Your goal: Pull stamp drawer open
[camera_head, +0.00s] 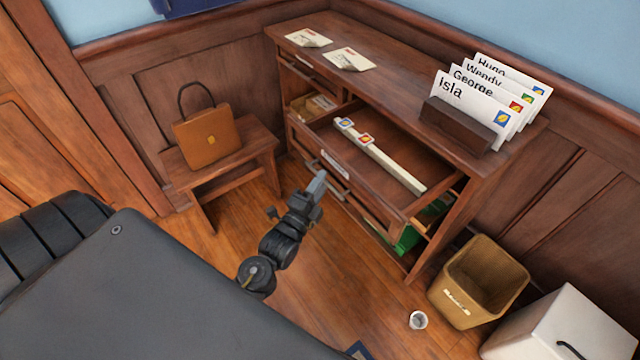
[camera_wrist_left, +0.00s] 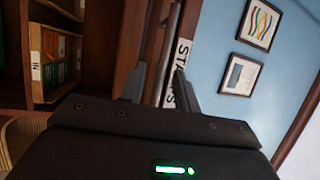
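The stamp drawer of the wooden desk stands pulled out, its front (camera_head: 375,200) well clear of the desk. Inside lies a pale strip (camera_head: 395,167) with two small coloured stamps on it. The drawer's label (camera_head: 334,164) shows in the left wrist view (camera_wrist_left: 180,55), reading "STA…", partly hidden by a finger. My left gripper (camera_head: 318,184) is at the drawer front, by the metal handle (camera_head: 335,187). In the left wrist view, the fingers (camera_wrist_left: 161,80) are apart, with the handle bar (camera_wrist_left: 170,35) running between them. My right gripper is not in view.
The desk top (camera_head: 395,85) bears two envelopes and a holder (camera_head: 458,127) of named letters. A stool (camera_head: 222,160) with a brown bag (camera_head: 207,140) stands left. A bin (camera_head: 475,285), a white box (camera_head: 565,325) and a small cup (camera_head: 418,320) are at right.

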